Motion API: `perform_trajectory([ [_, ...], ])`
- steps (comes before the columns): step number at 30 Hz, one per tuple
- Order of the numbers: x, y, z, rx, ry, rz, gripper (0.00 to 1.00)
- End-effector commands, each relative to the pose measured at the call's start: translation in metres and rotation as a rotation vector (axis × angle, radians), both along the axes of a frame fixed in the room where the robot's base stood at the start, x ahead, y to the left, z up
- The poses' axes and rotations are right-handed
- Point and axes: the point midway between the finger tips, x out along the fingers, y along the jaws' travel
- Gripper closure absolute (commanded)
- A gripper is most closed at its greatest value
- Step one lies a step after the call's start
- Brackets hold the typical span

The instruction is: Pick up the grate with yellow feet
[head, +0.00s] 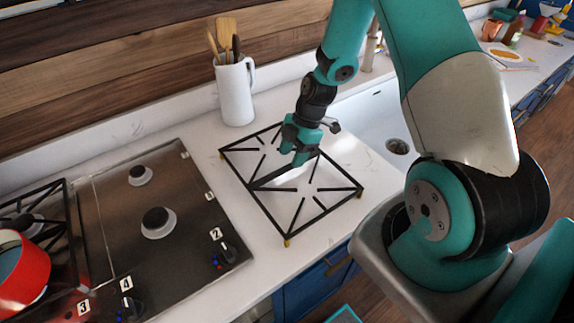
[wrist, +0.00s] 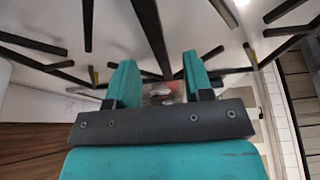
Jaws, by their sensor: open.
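The grate (head: 263,205), a black rectangular frame with inward prongs and a middle bar, stands on small yellow feet on the white counter between the cooktop and the sink. My gripper (head: 295,156) is over the grate's middle bar, toward its far end, fingers pointing down. In the wrist view the two teal fingers of my gripper (wrist: 158,78) are open, and a dark bar of the grate (wrist: 150,35) runs between them. I cannot tell whether either finger touches the bar. The arm hides part of the grate's far side.
A steel cooktop (head: 110,215) with burners and knobs lies to the left, with a red pot (head: 20,275) on it. A white jug (head: 236,95) of wooden utensils stands behind the grate. The sink (head: 375,118) is to the right. The wooden wall (head: 130,75) closes the back.

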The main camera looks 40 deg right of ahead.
Motion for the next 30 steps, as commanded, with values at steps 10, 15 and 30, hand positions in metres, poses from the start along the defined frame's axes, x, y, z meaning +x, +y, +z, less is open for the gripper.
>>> perform_trajectory([
  [10, 0.001, 0.018, -0.037, 0.001, 0.003, 0.000, 0.53],
  [15, 0.001, 0.020, -0.043, 0.000, 0.001, 0.000, 0.53],
  [30, 0.001, 0.019, -0.042, 0.001, 0.000, 0.000, 1.00],
])
